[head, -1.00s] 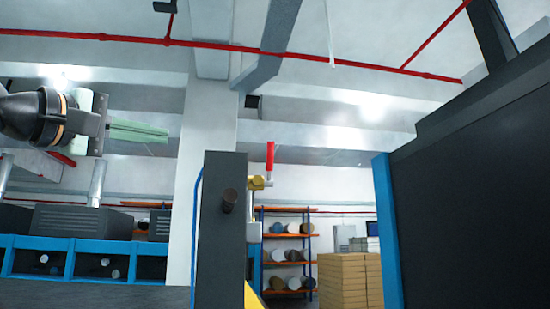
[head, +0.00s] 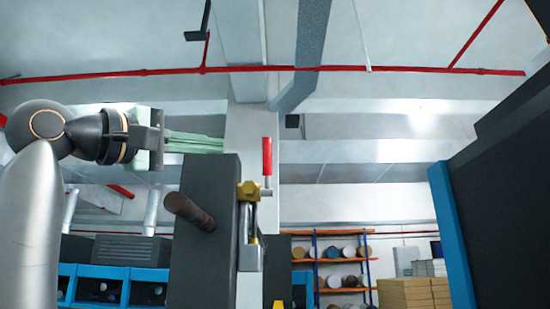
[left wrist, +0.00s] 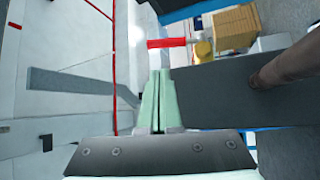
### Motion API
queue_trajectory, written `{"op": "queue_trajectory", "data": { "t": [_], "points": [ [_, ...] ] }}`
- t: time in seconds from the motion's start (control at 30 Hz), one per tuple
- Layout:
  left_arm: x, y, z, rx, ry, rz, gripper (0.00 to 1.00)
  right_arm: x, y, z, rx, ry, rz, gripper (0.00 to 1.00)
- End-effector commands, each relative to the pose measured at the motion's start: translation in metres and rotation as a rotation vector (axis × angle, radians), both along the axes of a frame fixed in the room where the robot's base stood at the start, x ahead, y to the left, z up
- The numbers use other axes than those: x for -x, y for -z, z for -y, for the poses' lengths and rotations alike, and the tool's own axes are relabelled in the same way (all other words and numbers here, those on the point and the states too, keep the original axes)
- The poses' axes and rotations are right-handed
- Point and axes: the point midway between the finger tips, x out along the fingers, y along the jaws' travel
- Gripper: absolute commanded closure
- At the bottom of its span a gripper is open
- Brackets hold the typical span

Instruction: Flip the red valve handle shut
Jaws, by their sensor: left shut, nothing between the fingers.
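The red valve handle (head: 267,157) stands upright above a yellow valve body (head: 248,191) on the side of a dark grey machine column (head: 203,235). My left gripper (head: 222,143) has pale green fingers, shut and empty. In the head view it points right toward the handle, with a gap between them. In the left wrist view the handle (left wrist: 166,43) lies sideways just beyond the fingertips (left wrist: 158,72). I cannot tell how far off in depth it is. My right gripper is not in view.
A brown cylindrical knob (head: 190,212) sticks out of the column below my left gripper. A large dark panel with a blue edge (head: 452,235) stands at right. Shelves with rolls (head: 340,262) and cardboard boxes (head: 413,294) are behind. The space around the handle's right side looks clear.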

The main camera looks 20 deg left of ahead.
Motion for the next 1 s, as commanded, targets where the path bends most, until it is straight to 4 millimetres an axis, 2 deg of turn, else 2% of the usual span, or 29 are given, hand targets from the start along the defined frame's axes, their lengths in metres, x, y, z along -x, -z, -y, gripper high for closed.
{"op": "queue_trajectory", "data": {
  "t": [0.57,0.77,1.0],
  "points": [
    [0.0,-0.002,0.001,0.0,0.0,0.002,1.0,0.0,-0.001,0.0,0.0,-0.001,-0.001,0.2],
    [-0.021,-0.01,0.011,-0.001,0.001,-0.001,1.0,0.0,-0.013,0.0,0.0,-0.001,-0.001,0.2],
    [-0.059,-0.022,0.029,-0.001,0.001,-0.001,1.0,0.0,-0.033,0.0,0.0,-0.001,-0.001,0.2]
  ]
}}
